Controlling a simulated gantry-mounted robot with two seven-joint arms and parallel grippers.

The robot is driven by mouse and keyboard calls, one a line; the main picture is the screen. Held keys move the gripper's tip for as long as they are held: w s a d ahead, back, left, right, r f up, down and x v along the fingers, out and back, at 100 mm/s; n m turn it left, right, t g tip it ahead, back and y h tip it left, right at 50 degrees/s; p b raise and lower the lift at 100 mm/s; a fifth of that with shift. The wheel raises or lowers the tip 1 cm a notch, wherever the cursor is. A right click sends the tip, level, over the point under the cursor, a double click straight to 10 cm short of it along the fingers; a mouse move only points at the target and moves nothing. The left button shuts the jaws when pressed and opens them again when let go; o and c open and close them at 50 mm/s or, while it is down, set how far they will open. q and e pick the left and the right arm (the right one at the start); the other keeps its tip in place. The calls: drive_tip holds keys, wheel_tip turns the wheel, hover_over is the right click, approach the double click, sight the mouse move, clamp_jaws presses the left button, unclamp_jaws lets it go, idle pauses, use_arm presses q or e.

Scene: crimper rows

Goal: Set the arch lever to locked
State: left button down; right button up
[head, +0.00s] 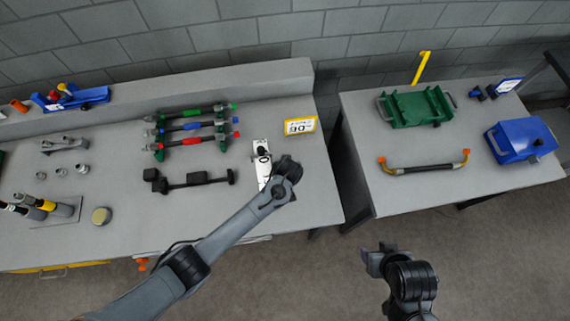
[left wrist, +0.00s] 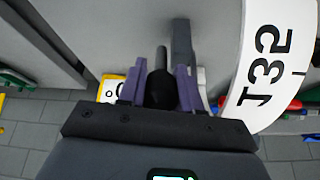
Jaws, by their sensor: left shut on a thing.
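The arch lever shows in the left wrist view as a round black knob (left wrist: 161,92) on a dark stem.
A yellow-framed sign (head: 300,126) is just behind the lever unit. A black bar part (head: 195,180) and a rack of coloured tubes (head: 192,126) lie to its left. A gap separates this table from the right table (head: 400,190), which holds a green tray (head: 415,108) and a blue case (head: 520,140).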

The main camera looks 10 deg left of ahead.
use_arm(q)
drive_tip(key=shift+s+d+f+t, duration=0.2)
drive_tip(key=shift+s+t, duration=0.25)
drive_tip(key=shift+t, duration=0.15)
drive_tip(key=f+t, duration=0.1)
drive_tip(key=s+t+y, duration=0.1)
drive_tip(key=shift+s+d+f+t+b, duration=0.2)
drive_tip(key=shift+f+t+b, duration=0.15)
drive_tip(key=shift+t, duration=0.05)
drive_tip(key=shift+s+f+t+y+b, duration=0.35)
drive_tip(key=shift+s+t+y+b, duration=0.05)
drive_tip(key=shift+t+b, duration=0.6)
